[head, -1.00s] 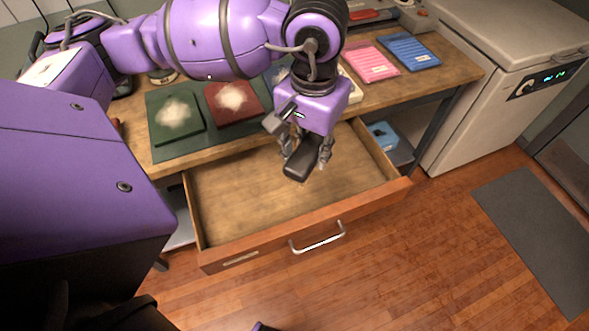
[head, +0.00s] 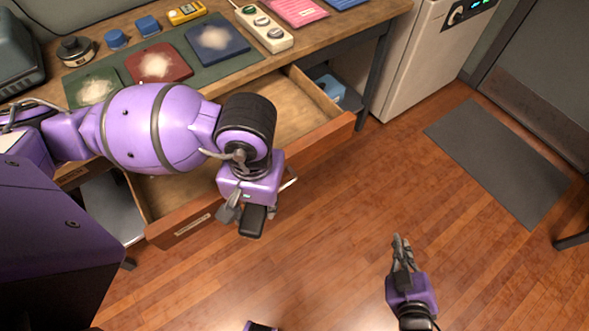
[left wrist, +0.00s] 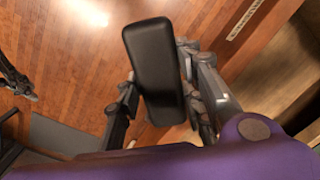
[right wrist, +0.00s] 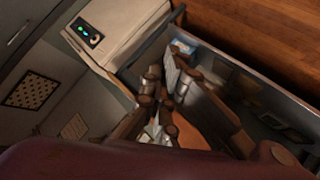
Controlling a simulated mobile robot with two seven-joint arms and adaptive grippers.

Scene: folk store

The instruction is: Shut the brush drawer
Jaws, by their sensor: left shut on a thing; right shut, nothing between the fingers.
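The wooden drawer (head: 325,142) stands open below the bench, with a pale label on its front. My left arm covers much of its inside; the visible floor is bare. Its metal handle (head: 289,181) is mostly hidden behind my left gripper. My left gripper (head: 246,212) is shut on a black rounded block (head: 254,223) and appears outside the drawer front, near the handle; contact cannot be told. In the left wrist view the block (left wrist: 155,62) sits between the fingers, beside the drawer front (left wrist: 262,28). My right gripper (head: 401,250) is shut and empty over the floor, right of the drawer.
The bench top carries a green mat (head: 130,92) with felt pads bearing pale fluff, a power strip (head: 264,29) and blue blocks. A light-blue box (head: 330,88) sits under the bench. A white cabinet (head: 416,65) stands right. Floor in front is clear.

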